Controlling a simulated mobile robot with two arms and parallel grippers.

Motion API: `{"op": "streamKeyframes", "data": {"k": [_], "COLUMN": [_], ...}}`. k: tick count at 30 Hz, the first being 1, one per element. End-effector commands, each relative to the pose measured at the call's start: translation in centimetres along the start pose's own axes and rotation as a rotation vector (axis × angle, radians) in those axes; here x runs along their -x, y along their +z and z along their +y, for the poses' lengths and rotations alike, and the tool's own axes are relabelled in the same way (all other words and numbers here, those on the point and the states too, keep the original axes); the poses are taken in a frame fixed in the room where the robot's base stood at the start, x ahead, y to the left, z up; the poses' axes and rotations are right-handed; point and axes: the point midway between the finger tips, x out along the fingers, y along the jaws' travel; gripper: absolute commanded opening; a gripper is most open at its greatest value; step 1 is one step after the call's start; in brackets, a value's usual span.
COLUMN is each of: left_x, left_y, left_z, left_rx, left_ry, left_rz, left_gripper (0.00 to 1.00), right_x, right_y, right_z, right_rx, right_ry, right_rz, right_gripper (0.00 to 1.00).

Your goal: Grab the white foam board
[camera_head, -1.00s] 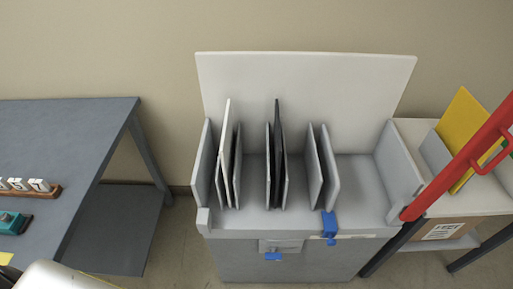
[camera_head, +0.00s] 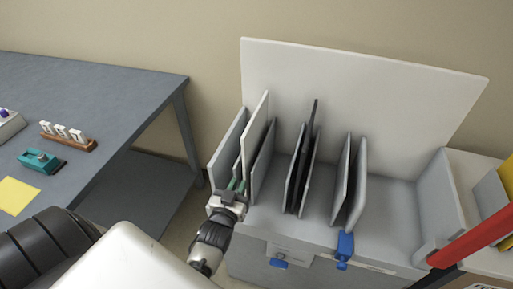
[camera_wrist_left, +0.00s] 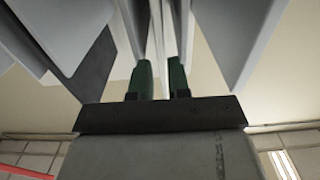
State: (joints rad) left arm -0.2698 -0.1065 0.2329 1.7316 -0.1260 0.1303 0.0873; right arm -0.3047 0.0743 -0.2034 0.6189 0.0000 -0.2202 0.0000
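The white foam board (camera_head: 256,122) stands upright in the leftmost slot of the grey rack, between two grey dividers. It rises above them. My left gripper (camera_head: 238,184) is at the front lower edge of this slot. In the left wrist view my left gripper (camera_wrist_left: 160,80) has its two dark green fingers apart, with thin pale upright edges (camera_wrist_left: 161,28) ahead and between them. One looks like the board's edge. I see a gap beside the fingers, and cannot tell any contact. My right gripper is not in view.
The grey rack (camera_head: 400,205) has a tall white back panel (camera_head: 350,95), a black board (camera_head: 311,135) in the middle slot and blue clips (camera_head: 345,246) in front. A grey table (camera_head: 110,95) stands left. A red bar (camera_head: 480,232) crosses at right.

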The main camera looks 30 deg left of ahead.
Motion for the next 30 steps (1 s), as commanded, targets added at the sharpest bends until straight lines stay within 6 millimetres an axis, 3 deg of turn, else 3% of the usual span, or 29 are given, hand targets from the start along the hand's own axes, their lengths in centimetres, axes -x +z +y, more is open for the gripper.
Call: {"op": "streamKeyframes", "data": {"k": [18, 26, 30], "left_x": [-7.2, -7.5, -7.5], "left_y": [-0.4, -0.3, -0.3], "left_z": [0.0, 0.0, 0.0], "left_rx": [-0.001, -0.001, -0.001], "left_ry": [0.001, 0.001, 0.001], "left_rz": [-0.002, -0.004, -0.004], "left_gripper": [0.17, 0.17, 0.0], "right_x": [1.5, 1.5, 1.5], "right_y": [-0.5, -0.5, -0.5], "right_z": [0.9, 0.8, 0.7], "right_rx": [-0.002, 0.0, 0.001], "right_ry": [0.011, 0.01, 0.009], "right_rz": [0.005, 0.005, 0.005], "right_gripper": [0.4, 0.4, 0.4]}}
